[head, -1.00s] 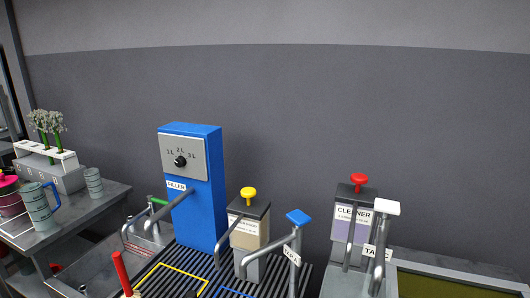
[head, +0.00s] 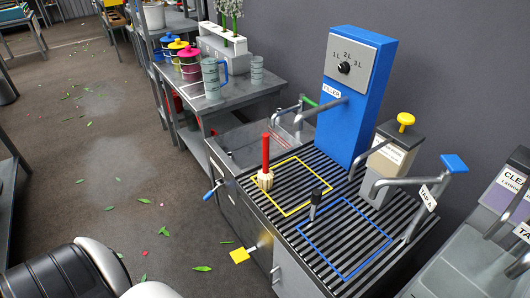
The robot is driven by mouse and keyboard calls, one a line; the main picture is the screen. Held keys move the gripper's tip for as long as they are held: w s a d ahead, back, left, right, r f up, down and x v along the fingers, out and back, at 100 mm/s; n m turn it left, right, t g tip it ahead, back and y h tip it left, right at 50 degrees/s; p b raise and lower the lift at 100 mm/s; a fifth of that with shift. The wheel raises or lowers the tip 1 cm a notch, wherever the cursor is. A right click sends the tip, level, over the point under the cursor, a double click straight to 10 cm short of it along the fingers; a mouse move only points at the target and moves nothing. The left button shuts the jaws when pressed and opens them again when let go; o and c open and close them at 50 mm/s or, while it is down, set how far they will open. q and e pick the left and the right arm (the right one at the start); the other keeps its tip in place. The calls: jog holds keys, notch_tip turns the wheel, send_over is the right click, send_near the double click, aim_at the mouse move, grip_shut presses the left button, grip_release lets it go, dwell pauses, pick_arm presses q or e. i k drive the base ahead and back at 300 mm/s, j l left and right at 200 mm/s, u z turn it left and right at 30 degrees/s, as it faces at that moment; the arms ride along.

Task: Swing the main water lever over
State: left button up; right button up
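No lever is labelled as the main water one in the head view. A lever with a blue grip (head: 213,190) sticks out from the same front, further back and higher. I cannot tell which one is the main water lever. Black and white parts of my own body show at the lower left. Neither of my grippers is in view.
The slatted counter (head: 272,211) holds a red-handled brush (head: 265,160). A blue filler (head: 357,90) and grey taps stand behind. A side table (head: 243,91) with jugs stands further back. The floor (head: 90,180) at left is clear except for scattered leaves.

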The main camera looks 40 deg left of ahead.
aim_at(211, 193)
jog(key=u, duration=1.75)
